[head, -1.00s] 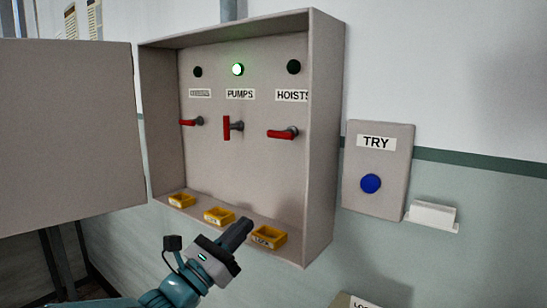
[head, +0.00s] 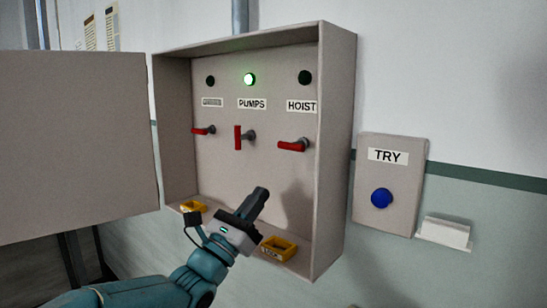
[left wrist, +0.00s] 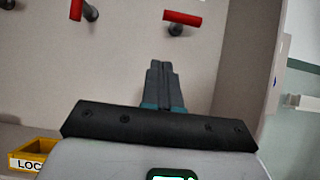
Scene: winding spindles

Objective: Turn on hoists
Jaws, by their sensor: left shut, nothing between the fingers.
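The hoists switch (head: 292,146) is a red handle lying sideways below the HOISTS label (head: 302,106), with a dark lamp (head: 305,77) above it. The same handle shows at the top of the left wrist view (left wrist: 182,18). The pumps handle (head: 238,137) stands upright under a lit green lamp (head: 249,79). A third handle (head: 203,130) at the left lies sideways under a dark lamp (head: 210,80). My left gripper (head: 262,192) is shut and empty, below the hoists handle and apart from it. My right gripper is not in view.
The grey cabinet (head: 338,150) has deep side walls and an open door (head: 75,150) at the left. Yellow trays (head: 280,248) sit on its bottom ledge. A TRY box (head: 400,175) with a blue button (head: 381,198) is on the wall at the right.

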